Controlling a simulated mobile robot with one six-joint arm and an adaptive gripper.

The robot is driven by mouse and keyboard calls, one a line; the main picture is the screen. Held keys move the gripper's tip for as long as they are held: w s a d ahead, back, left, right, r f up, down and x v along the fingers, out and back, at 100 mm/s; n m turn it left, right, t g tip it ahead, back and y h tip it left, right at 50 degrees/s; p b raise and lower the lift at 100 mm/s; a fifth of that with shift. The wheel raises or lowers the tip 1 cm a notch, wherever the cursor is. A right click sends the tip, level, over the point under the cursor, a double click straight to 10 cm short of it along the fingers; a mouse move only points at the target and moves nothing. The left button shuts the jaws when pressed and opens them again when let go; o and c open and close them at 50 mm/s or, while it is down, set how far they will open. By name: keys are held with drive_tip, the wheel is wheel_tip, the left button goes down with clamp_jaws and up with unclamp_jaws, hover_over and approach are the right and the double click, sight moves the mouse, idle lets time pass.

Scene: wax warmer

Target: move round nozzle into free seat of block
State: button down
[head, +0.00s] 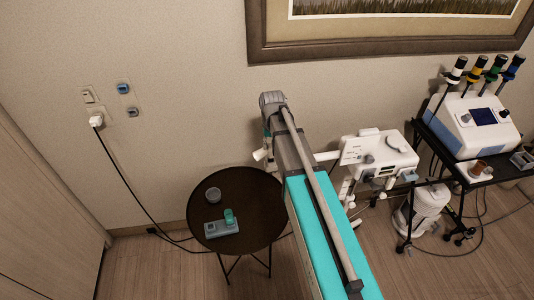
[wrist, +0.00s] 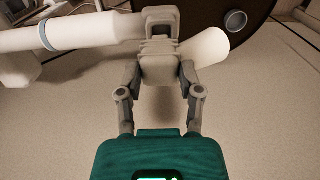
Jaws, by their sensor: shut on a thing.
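My gripper (wrist: 160,58) is shut on a pale piece that I take for the round nozzle (wrist: 207,48). Its flared white end sticks out to the right of the fingertips in the wrist view. It also shows in the head view as a small white shape (head: 260,155) left of the column, above the back of the table; the fingers are hidden there. The grey block (head: 212,229) lies on the front of the round dark table (head: 250,190). A teal round piece (head: 229,215) stands upright at the block's right part. The block's seats are too small to make out.
A grey cup (head: 213,194) stands behind the block; the wrist view shows it too (wrist: 236,21). A white machine (head: 380,152) and a trolley with a console (head: 478,122) stand to the right. A black cable (head: 130,185) runs down the wall left of the table.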

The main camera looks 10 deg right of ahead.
drive_tip(key=shift+r+p, duration=1.2)
drive_tip(key=shift+r, duration=0.15)
drive_tip(key=shift+a, duration=0.15)
